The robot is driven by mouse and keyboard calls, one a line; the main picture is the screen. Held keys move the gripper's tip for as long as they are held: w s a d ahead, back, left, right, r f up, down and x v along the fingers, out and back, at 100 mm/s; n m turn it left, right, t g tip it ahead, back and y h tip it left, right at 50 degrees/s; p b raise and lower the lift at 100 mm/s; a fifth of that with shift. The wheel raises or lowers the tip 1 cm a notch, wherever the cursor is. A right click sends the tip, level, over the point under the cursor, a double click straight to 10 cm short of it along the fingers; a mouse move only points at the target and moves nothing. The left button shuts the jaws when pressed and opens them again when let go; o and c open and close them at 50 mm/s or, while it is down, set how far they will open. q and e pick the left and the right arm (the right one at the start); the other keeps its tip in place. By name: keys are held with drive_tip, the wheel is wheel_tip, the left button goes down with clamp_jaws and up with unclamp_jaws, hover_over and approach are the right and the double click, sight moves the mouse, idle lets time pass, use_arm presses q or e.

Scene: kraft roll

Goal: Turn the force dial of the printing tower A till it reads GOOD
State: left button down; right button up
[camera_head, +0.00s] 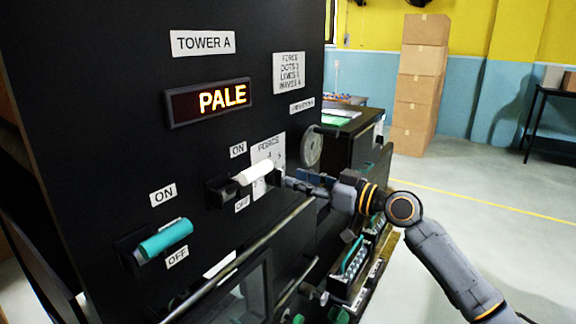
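Printing tower A is a black panel (110,110) with a "TOWER A" label (202,42). Its display (208,101) reads PALE in orange letters. A white plate marked FORCE (267,150) is on the panel, right of a white-handled lever (254,174). The dial at this plate is hidden or too small to make out behind the lever and my gripper. My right gripper (284,180) comes in from the right, with its tips at the lower right of the FORCE plate. Whether its fingers are closed on the dial cannot be told. My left gripper is out of view.
A teal-handled lever (165,240) sticks out at lower left, between ON and OFF labels. A grey round disc (311,149) is at the panel's right edge. A metal rail (240,262) runs below. Stacked cardboard boxes (418,85) stand far back; the floor at right is free.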

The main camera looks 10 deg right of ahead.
sight(283, 175)
drive_tip(key=shift+p+x, duration=0.55)
drive_tip(key=shift+x, duration=1.3)
clamp_jaws()
